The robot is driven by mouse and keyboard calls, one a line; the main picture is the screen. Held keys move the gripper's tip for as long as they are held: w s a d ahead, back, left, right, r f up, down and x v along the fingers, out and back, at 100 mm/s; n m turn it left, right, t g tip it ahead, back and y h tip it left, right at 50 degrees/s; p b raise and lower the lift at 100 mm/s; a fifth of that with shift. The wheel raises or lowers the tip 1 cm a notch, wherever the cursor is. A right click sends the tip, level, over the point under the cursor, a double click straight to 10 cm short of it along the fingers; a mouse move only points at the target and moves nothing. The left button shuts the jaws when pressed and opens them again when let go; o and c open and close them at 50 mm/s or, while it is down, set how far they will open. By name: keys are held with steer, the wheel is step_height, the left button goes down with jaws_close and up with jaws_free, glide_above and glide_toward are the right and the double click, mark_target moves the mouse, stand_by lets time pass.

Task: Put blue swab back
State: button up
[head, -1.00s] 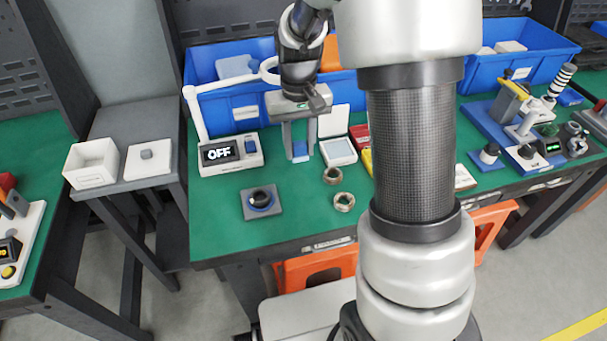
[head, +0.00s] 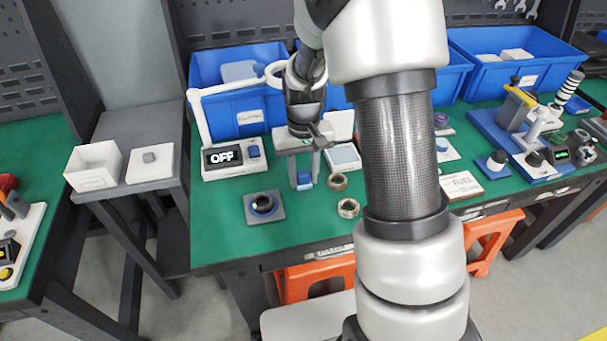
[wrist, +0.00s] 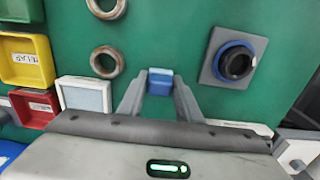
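My gripper (head: 304,184) is closed around a small blue block, which I take to be the blue swab (head: 306,179). In the wrist view the blue swab (wrist: 160,82) sits between the fingertips (wrist: 159,88), with the fingers touching its sides. It is held above the green table; the exact height is hard to tell. A white open-lidded box with a pale pad (head: 343,157) stands just right of my gripper in the head view. The same box (wrist: 84,95) is left of the fingers in the wrist view.
A grey plate with a dark blue-ringed part (head: 264,206) lies left of the gripper. Two metal rings (head: 348,207) lie to the right. The OFF display unit (head: 233,157) stands behind left, blue bins (head: 240,110) at the back. Bare green table lies in front.

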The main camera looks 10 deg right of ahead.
steer(key=o, duration=0.4)
steer(key=shift+c, duration=0.2)
